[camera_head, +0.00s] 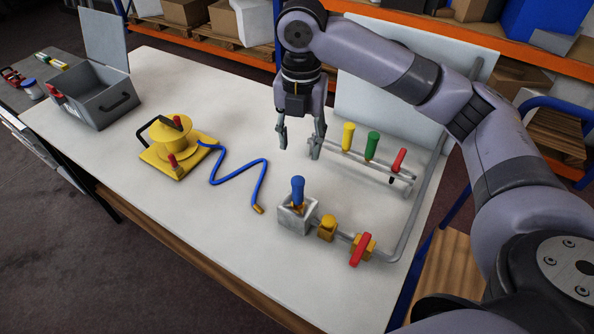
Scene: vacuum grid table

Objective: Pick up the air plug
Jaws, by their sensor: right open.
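No single thing is plainly marked as the air plug. A blue air hose (238,173) runs in a zigzag from a yellow vacuum unit (173,150) and ends in a brass-coloured tip (258,209) lying on the table. My right gripper (299,146) points down with its two fingers apart and nothing between them. It is above the table, behind and to the right of the hose tip, and left of the yellow-handled valve (348,136). My left gripper is out of view.
A blue-handled fitting (297,192) stands on a metal block (294,217), joined to a pipe with a red-handled valve (362,248). Green (372,145) and red (398,160) handles stand on the rear pipe. An open grey toolbox (98,98) sits at left. The table's (215,235) front-left is clear.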

